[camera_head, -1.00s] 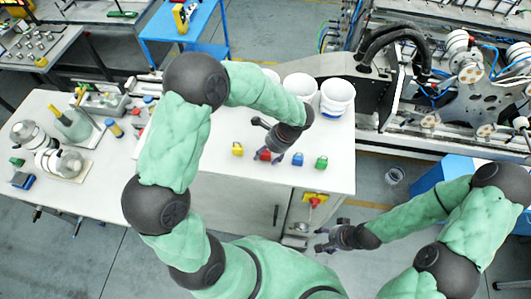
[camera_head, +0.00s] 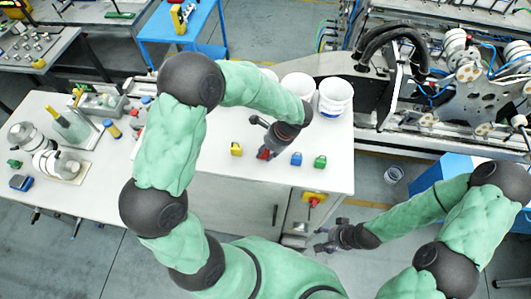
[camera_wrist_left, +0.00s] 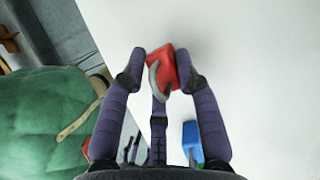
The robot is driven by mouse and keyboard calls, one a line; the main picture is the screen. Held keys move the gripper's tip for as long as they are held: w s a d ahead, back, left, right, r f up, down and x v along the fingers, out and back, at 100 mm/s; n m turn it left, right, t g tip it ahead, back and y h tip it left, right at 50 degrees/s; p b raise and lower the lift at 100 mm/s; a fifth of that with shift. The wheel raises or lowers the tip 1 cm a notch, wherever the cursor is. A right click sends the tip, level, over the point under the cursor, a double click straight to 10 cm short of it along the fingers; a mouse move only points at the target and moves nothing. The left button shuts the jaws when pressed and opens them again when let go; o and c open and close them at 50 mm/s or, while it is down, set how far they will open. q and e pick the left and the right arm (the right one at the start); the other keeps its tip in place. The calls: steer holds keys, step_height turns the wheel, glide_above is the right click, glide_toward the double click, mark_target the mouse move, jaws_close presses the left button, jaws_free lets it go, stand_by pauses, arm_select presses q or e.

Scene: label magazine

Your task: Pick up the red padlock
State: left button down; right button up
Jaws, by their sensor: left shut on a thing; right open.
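The red padlock (camera_head: 263,154) is at the fingertips of my left gripper (camera_head: 268,151), over the white table (camera_head: 225,170). In the left wrist view the red padlock (camera_wrist_left: 161,68) sits between the fingers of my left gripper (camera_wrist_left: 160,66), its grey shackle towards the camera. The gripper is shut on it. I cannot tell whether the padlock is clear of the table. A yellow padlock (camera_head: 236,149) is to its left; a blue padlock (camera_head: 296,159) and a green padlock (camera_head: 320,162) are to its right. My right gripper (camera_head: 322,240) is open and empty, off the table's front.
White buckets (camera_head: 335,97) stand at the table's back right. Bottles (camera_head: 112,129) and metal parts (camera_head: 66,164) are on the left side. A yellow box with a red knob (camera_head: 313,200) is on the table's front side. Machinery (camera_head: 470,90) is at the right.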

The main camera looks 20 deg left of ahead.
arm_select(q)
step_height(320, 180, up, 2)
steer(key=shift+r+b, duration=0.2)
steer(key=shift+b, duration=0.15)
steer(key=s+d+r+b, duration=0.2)
steer(key=s+d+r, duration=0.1)
steer(key=s+r, duration=0.6)
steer(key=s, duration=0.4)
steer(key=shift+s+d+r, duration=0.3)
steer(key=shift+s+r, duration=0.05)
steer(key=shift+r, duration=0.05)
steer(key=shift+f, duration=0.1)
